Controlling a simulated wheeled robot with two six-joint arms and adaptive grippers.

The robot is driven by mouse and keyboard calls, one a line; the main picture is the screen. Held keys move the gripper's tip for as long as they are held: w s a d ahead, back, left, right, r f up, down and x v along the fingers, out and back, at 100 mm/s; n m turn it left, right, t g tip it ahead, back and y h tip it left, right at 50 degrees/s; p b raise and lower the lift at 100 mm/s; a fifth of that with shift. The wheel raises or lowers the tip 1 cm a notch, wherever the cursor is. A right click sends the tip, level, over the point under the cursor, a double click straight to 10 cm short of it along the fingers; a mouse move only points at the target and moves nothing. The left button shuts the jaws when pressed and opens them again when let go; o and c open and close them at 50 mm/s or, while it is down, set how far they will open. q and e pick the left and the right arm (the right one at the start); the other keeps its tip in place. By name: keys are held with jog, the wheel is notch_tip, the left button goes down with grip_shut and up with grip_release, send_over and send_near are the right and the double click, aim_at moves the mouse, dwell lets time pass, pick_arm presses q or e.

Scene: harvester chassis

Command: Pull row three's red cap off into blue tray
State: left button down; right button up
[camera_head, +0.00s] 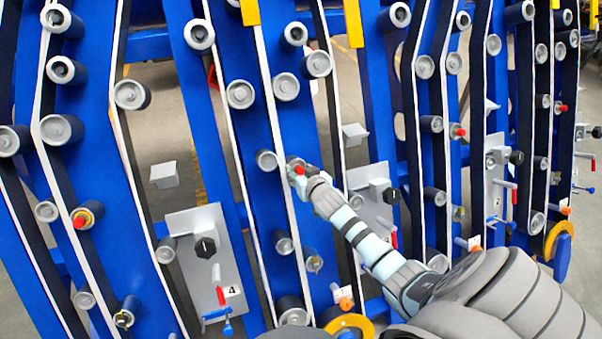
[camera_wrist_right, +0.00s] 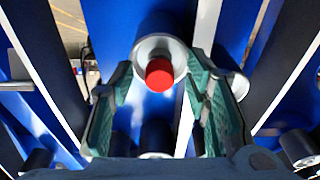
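A red cap (camera_wrist_right: 159,75) sits on the end of a grey roller (camera_wrist_right: 158,50) in the right wrist view. In the head view this red cap (camera_head: 299,170) shows small at the tip of my right arm. My right gripper (camera_wrist_right: 162,88) has its greenish fingers spread on both sides of the cap and roller end, and I see a gap between them and the cap. In the head view my right gripper (camera_head: 304,178) partly hides that roller. My left gripper is in neither view. I see no blue tray in either view.
Blue upright panels with white-edged black belts and many grey rollers fill the head view. Other red caps sit at the left (camera_head: 79,222), and toward the right (camera_head: 457,130). A grey plate with a black knob (camera_head: 205,246) and a label 4 (camera_head: 231,292) is at lower left.

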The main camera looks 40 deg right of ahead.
aim_at(301, 170)
grip_shut()
jog(key=shift+s+a+r+p, duration=0.1)
jog(key=shift+s+r+p, duration=0.25)
jog(key=shift+p, duration=0.75)
jog(key=shift+p+v, duration=0.9)
jog(key=shift+v, duration=0.65)
jog(key=shift+w+f, duration=0.1)
jog(key=shift+w, duration=0.15)
